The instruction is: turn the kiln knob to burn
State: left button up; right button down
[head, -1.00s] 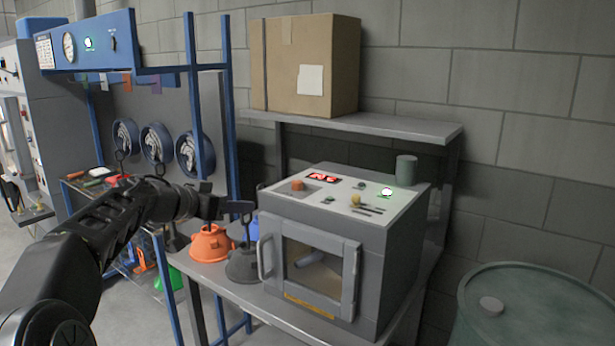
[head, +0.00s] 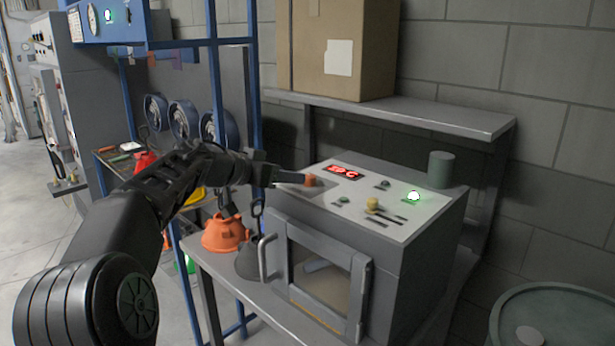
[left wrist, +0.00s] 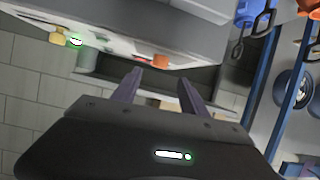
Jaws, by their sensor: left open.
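The grey kiln (head: 400,270) stands on a bench, its glazed door closed. My left gripper (head: 296,180) is just left of the orange knob. In the left wrist view the fingers (left wrist: 160,78) stand apart and empty, with the orange knob (left wrist: 160,61) just beyond the gap between their tips. I cannot tell whether they touch it. The panel's lettering is unreadable. My right gripper is out of view.
A green light (head: 413,196) and a green-grey cylinder (head: 441,169) are at the panel's right. A shelf (head: 440,114) with a cardboard box (head: 365,50) overhangs behind. An orange hood (head: 224,235) stands left of the kiln, and a drum (head: 560,310) at the lower right.

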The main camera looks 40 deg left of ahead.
aim_at(309, 180)
pick_arm(q)
jog(key=shift+x, duration=3.95)
jog(key=shift+c, duration=0.3)
grip_shut()
